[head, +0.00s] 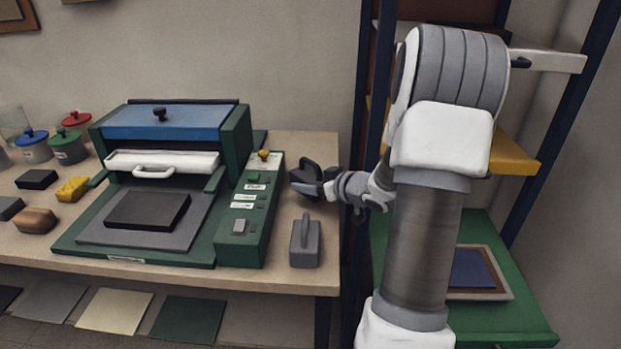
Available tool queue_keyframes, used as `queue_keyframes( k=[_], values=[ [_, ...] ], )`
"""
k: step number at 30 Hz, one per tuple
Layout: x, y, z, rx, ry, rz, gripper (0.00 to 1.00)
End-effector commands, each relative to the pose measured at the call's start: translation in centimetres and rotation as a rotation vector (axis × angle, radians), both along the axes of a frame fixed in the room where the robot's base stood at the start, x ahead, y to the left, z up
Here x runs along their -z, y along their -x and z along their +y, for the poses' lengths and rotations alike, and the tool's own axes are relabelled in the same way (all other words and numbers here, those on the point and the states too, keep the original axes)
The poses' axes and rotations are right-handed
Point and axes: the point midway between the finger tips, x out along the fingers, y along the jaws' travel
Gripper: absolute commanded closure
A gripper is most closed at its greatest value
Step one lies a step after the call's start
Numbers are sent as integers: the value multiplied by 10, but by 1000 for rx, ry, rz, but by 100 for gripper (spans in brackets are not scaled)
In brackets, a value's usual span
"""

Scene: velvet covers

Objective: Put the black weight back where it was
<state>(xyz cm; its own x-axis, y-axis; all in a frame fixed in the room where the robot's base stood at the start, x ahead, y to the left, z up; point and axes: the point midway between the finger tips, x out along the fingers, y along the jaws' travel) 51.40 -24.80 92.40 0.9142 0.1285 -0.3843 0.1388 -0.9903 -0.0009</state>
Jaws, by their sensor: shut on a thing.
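The black weight (313,170) is at the right end of the table, to the right of the green machine's control box. My gripper (312,188) reaches in from the right and is shut on it. The fingers cover part of the weight. I cannot tell whether it touches the table top. A grey weight with an upright handle (305,245) stands nearer the front edge, in front of the gripper and apart from it.
The green press (140,245) with a blue lid (170,122) holds a black block (148,210). Its control box (245,220) stands close to the left of my gripper. A rack with a green shelf (500,310) is at the right. Lidded pots and small blocks lie far left.

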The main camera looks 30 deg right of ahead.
Motion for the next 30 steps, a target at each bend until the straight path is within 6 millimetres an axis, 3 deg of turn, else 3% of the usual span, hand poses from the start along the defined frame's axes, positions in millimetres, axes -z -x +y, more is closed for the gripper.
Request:
queue_keyframes(
  k=[5, 14, 26, 27, 30],
  values=[
    [5, -2, 0, -1, 1, -10, 100],
    [38, -2, 0, 0, 1, -8, 100],
    [41, -2, 0, -1, 3, -9, 100],
    [45, 0, 0, 0, 0, -1, 23],
    [45, 0, 0, 0, 0, -1, 5]
  ],
)
